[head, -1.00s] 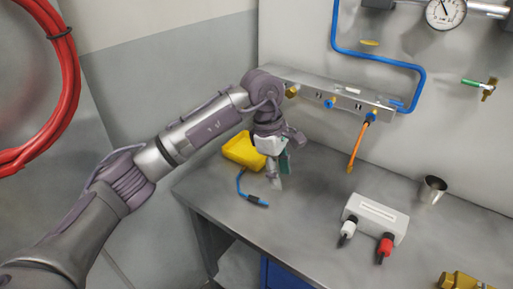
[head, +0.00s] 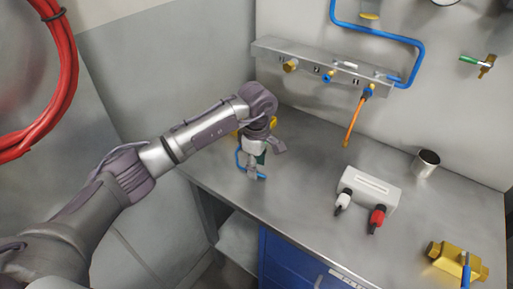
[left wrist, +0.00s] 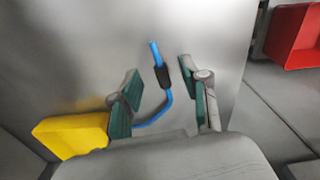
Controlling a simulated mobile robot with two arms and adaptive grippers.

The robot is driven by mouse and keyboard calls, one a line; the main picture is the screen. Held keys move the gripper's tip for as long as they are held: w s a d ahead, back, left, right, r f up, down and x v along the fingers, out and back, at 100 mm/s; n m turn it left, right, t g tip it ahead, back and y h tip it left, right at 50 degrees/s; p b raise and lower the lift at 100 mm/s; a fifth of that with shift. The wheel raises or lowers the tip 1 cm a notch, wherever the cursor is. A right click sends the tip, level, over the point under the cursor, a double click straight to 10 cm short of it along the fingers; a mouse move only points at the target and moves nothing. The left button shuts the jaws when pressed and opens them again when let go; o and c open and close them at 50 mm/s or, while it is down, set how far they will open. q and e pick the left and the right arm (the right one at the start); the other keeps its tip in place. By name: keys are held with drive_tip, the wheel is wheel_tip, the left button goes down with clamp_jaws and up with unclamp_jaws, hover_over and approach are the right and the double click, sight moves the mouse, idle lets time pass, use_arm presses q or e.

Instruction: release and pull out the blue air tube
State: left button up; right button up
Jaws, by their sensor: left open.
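A short blue tube (head: 239,157) with a dark sleeve lies on the bench's left part, partly hidden by my left arm. In the left wrist view the blue tube (left wrist: 167,112) curves up from near a yellow body (left wrist: 75,135), its dark sleeve (left wrist: 162,76) between the finger pads. My left gripper (left wrist: 160,78) is open around the sleeve with gaps on both sides. In the head view my left gripper (head: 256,168) points down at the tube. Another blue tube (head: 417,50) runs along the wall to a metal manifold (head: 320,66). My right gripper is out of view.
An orange tube (head: 354,122) hangs from the manifold. A white box (head: 370,187) with a white and a red plug, a metal cup (head: 426,163) and a brass-coloured block (head: 457,262) stand to the right. The bench middle is clear. A red bin (left wrist: 295,37) shows in the wrist view.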

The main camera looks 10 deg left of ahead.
use_arm(q)
drive_tip(key=shift+f, duration=0.9)
clamp_jaws()
drive_tip(key=shift+s+a, duration=0.1)
drive_tip(key=shift+s, duration=0.05)
drive_tip(key=shift+s+a, duration=0.1)
drive_tip(key=shift+s, duration=0.25)
